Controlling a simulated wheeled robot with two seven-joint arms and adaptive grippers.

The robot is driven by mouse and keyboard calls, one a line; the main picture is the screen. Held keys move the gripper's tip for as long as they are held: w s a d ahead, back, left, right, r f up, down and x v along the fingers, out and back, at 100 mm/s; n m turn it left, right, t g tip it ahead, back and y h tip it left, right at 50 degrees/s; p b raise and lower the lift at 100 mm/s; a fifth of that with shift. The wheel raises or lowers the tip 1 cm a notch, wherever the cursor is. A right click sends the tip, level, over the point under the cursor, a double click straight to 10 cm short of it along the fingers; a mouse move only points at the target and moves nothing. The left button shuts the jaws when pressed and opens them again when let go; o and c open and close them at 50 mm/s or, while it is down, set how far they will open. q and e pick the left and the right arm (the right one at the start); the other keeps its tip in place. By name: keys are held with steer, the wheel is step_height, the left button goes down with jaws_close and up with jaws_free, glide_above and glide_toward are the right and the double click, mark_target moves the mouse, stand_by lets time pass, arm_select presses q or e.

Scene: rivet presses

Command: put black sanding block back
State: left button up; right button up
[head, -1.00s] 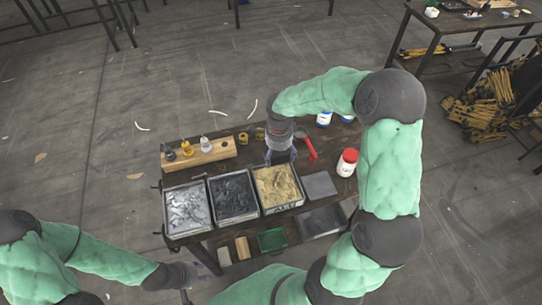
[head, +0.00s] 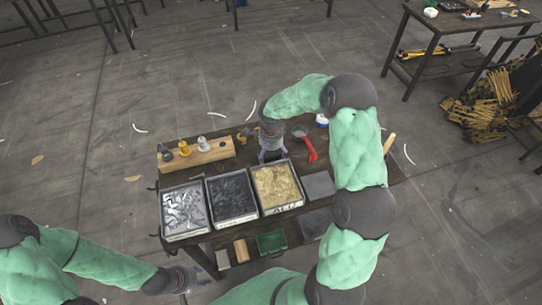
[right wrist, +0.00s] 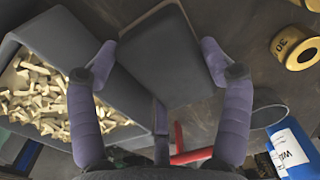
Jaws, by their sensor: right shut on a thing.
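The black sanding block (right wrist: 160,55) is a dark rectangular block with a paler edge. It sits between the two fingers of my right gripper (right wrist: 160,65), which is shut on it. In the head view my right gripper (head: 271,156) is over the table's far side, just behind the bin of tan rivets (head: 294,207). The block cannot be made out there. In the right wrist view the bin's grey rim (right wrist: 58,42) is left of the block. My left gripper (head: 190,279) is low in front of the table, its fingers too small to read.
Bins of silver (head: 168,234) and dark pieces (head: 216,224) stand left of the tan bin. A wooden rack (head: 207,153), yellow weight (right wrist: 295,47), red-handled tool (head: 309,150) and blue-white container (right wrist: 290,150) are nearby. A grey square plate (head: 318,186) lies right of the bins.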

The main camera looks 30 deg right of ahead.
mark_target(271, 154)
steer(key=shift+f, duration=0.25)
steer(key=shift+f, duration=0.15)
steer(key=o, duration=1)
steer(key=shift+c, duration=0.2)
steer(key=shift+r, duration=0.25)
step_height(271, 154, up, 12)
steer(key=p, duration=0.2)
steer(key=shift+p, duration=0.4)
